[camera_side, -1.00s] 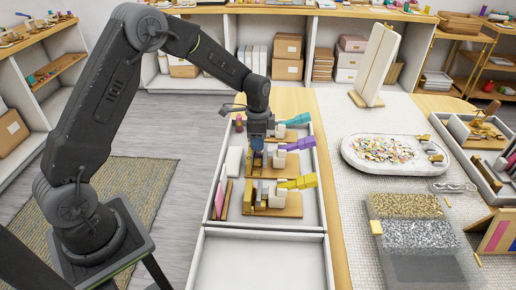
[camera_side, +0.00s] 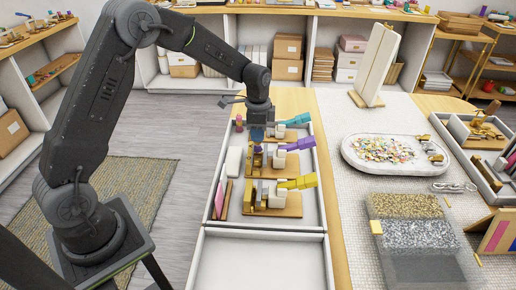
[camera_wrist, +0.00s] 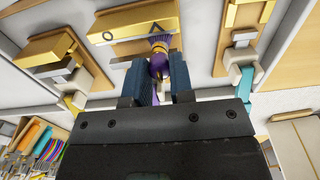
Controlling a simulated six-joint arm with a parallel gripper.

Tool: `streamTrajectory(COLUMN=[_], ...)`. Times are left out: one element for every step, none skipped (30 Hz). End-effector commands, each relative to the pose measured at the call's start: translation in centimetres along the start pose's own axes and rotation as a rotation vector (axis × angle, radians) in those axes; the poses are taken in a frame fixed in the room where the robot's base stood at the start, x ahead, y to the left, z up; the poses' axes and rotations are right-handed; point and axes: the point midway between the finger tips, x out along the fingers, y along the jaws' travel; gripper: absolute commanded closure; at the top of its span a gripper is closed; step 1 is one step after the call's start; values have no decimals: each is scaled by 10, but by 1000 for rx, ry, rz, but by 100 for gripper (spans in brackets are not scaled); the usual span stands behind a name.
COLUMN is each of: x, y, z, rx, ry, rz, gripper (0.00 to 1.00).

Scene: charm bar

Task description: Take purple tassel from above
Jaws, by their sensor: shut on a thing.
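The purple tassel (camera_wrist: 158,62) with a gold band shows in the wrist view between the two blue fingers of my gripper (camera_wrist: 159,78). The fingers are shut on it. In the side view my gripper (camera_side: 257,133) points straight down over the left end of the middle wooden fixture, which has a purple handle (camera_side: 299,144). A small purple bit of the tassel (camera_side: 257,149) shows just under the fingertips. Whether its lower end touches the fixture is not clear.
A fixture with a teal handle (camera_side: 296,119) lies behind and one with a yellow handle (camera_side: 298,182) lies in front, in the same white tray (camera_side: 212,218). A pink strip (camera_side: 219,198) stands at the tray's left. The front compartment (camera_side: 262,262) is empty.

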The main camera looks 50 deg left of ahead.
Motion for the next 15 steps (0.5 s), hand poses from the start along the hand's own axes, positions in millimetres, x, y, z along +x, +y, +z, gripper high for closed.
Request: streamTrajectory(x=[-4, -5, -8, -10, -11, -14, -15, -17, -19, -21, -22, -25, -27, -28, -30], y=[0, 0, 0, 0, 0, 0, 0, 0, 0, 0, 0, 0, 0, 0, 0], z=[0, 0, 0, 0, 0, 0, 0, 0, 0, 0, 0, 0, 0, 0, 0], rx=[0, 0, 0, 0, 0, 0, 0, 0, 0, 0, 0, 0, 0, 0, 0], ry=[1, 0, 1, 1, 1, 1, 1, 1, 1, 1, 1, 1, 1, 1, 1], rz=[-1, -1, -1, -1, -2, -2, -2, -1, -1, -1, -2, -2, -2, -2, -1], gripper=[98, 98, 98, 98, 98, 98, 98, 98, 98, 98, 98, 98, 98, 98, 98])
